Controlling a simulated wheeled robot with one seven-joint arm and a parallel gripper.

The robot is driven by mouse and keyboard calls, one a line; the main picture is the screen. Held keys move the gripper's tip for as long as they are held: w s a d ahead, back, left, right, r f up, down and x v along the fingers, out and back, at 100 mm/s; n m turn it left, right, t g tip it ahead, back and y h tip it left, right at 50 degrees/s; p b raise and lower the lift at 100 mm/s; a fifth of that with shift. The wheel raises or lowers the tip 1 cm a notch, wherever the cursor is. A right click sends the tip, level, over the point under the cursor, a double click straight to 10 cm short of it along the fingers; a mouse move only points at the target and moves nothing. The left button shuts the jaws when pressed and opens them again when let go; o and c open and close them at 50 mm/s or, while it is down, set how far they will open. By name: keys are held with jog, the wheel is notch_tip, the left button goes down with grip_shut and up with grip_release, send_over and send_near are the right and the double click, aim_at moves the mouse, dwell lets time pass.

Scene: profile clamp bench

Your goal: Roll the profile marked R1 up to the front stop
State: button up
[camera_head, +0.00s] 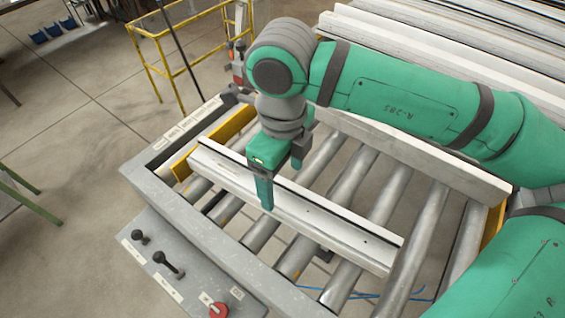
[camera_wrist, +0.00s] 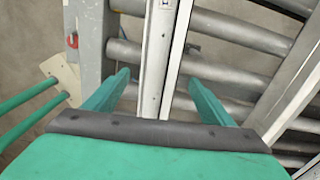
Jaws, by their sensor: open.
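A long pale profile (camera_head: 335,222) lies across the rollers; I cannot read an R1 mark on it. My gripper (camera_head: 279,187) is open and straddles the profile, with one finger on its near side and the other mostly hidden behind it. In the wrist view the profile (camera_wrist: 157,62) runs between the two spread fingers of my gripper (camera_wrist: 158,82), with a gap on both sides. A yellow strip (camera_head: 233,128) stands by the profile's left end at the left frame; I cannot tell if it is the front stop.
A second pale profile or rail (camera_head: 425,160) runs along the far side of the rollers (camera_head: 385,195). A control panel (camera_head: 195,265) with levers and a red knob (camera_head: 219,309) is at the near left. More profiles (camera_head: 440,50) are stacked behind. A yellow railing (camera_head: 160,60) stands on the floor.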

aim_at(295, 205)
notch_tip(295, 205, down, 7)
jog(key=shift+f, duration=0.2)
jog(key=shift+c, duration=0.7)
jog(key=c, duration=1.5)
jog(key=shift+c, duration=0.2)
jog(key=shift+s, duration=0.15)
jog(key=shift+s+d, duration=0.5)
jog(key=shift+d, duration=0.2)
jog(key=shift+s+d, duration=0.45)
jog(key=shift+d, duration=0.2)
jog(key=shift+m, duration=0.6)
